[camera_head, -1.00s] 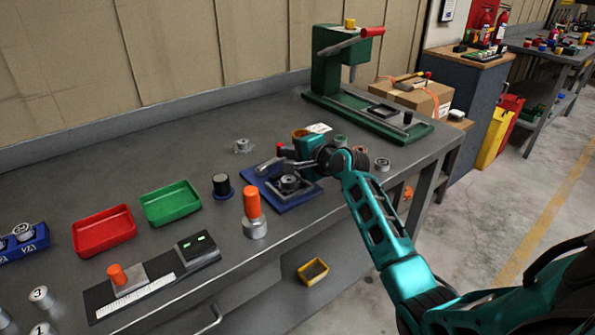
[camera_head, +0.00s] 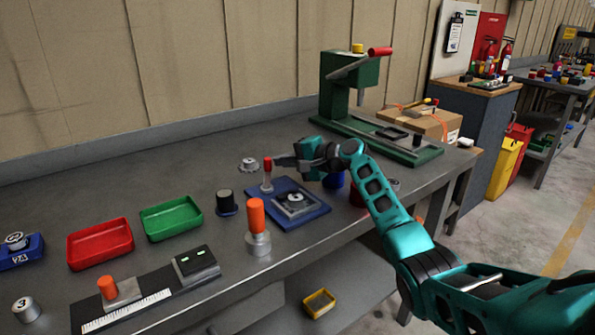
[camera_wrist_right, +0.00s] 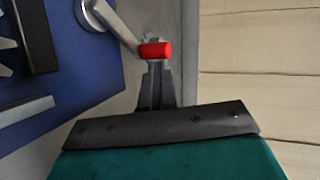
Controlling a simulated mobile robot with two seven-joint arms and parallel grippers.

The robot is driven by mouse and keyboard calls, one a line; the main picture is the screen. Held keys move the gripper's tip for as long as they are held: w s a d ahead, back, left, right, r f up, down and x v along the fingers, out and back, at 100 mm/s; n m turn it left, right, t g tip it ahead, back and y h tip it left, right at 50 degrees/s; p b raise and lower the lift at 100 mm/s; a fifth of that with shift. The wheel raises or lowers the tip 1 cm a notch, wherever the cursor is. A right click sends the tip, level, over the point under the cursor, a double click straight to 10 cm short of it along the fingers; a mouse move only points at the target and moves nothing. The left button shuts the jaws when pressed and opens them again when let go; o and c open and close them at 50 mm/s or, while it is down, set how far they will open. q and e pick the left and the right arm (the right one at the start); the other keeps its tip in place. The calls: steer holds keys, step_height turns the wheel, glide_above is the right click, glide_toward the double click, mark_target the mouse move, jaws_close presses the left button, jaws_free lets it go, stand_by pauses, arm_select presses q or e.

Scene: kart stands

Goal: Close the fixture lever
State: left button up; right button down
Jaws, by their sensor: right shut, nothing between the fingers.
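The fixture is a blue plate (camera_head: 318,212) on the bench with a grey clamp frame and a round metal part (camera_head: 293,199) in it. Its lever, a grey arm with a red knob (camera_head: 267,163), stands up at the plate's back left corner. In the right wrist view the grey arm (camera_wrist_right: 120,26) runs from a round pivot to the red knob (camera_wrist_right: 155,50). My right gripper (camera_head: 277,161) is shut and empty, its fingertips close beside the knob. In the wrist view the fingertips (camera_wrist_right: 155,68) are right at the knob; I cannot tell whether they touch. My left gripper is not in view.
An orange-handled tool (camera_head: 257,218) stands in front of the plate. A black-topped cylinder (camera_head: 225,202) and a green tray (camera_head: 171,218) are to the left. A green press (camera_head: 350,88) stands behind on the right. The bench behind the lever is mostly clear.

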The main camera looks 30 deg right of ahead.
steer(key=shift+w, duration=0.35)
steer(key=shift+a, duration=0.1)
steer(key=shift+w+a+f, duration=0.1)
steer(key=shift+a, duration=0.05)
stand_by(0.3)
steer(key=shift+s, duration=0.3)
steer(key=v, duration=0.4)
steer(key=p+v, duration=0.1)
steer(key=v, duration=0.7)
steer(key=shift+w+d+p, duration=0.2)
steer(key=shift+d+p, duration=0.05)
steer(key=shift+p, duration=0.05)
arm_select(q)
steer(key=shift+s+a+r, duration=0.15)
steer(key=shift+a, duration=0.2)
arm_select(e)
steer(key=shift+s+d+r, duration=0.2)
steer(key=shift+s+r, duration=0.05)
steer(key=shift+s, duration=0.1)
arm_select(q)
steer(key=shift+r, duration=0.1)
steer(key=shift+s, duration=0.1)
